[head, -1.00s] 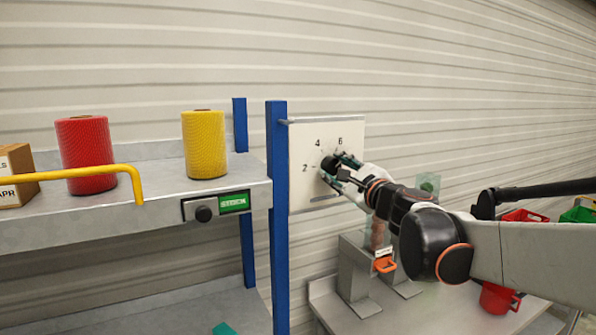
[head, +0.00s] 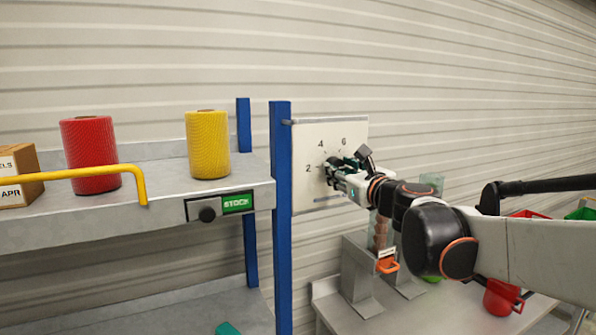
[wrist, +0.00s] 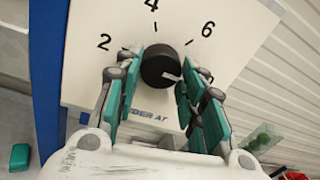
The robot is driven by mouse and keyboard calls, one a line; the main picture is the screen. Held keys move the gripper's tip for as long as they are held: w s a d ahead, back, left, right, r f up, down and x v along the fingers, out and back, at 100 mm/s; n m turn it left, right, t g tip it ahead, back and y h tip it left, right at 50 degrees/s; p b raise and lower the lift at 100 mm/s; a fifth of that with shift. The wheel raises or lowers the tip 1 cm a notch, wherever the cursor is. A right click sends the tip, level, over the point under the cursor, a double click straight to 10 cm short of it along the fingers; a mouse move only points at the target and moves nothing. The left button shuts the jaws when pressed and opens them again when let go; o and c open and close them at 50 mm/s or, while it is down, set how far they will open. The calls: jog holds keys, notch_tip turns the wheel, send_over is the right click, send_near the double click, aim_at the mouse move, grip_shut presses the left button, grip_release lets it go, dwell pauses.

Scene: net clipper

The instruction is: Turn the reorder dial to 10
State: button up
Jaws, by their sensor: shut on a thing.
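The reorder dial (wrist: 161,64) is a round black knob on a white panel (head: 302,190); the panel also shows in the wrist view (wrist: 90,18). The numbers 2, 4 and 6 are visible around it. A pale mark on the knob points to the lower right in the wrist view, past the 6. Any numbers there are hidden behind the right finger. My gripper (wrist: 158,72) has its teal-padded fingers on both sides of the knob, shut on it. In the head view my gripper (head: 334,170) covers most of the dial.
Left of the panel are a blue post (head: 281,215) and a shelf (head: 110,225) with a red spool (head: 90,155), a yellow spool (head: 208,145) and a yellow hooked bar (head: 100,172). A bench (head: 425,310) with a grey stand (head: 358,275) and red bins stands below right.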

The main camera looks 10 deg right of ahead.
dwell(0.4)
jog(key=o, duration=1)
jog(key=shift+o, duration=0.2)
jog(key=shift+r, duration=0.1)
notch_tip(320, 180, up, 10)
jog(key=shift+f, duration=0.1)
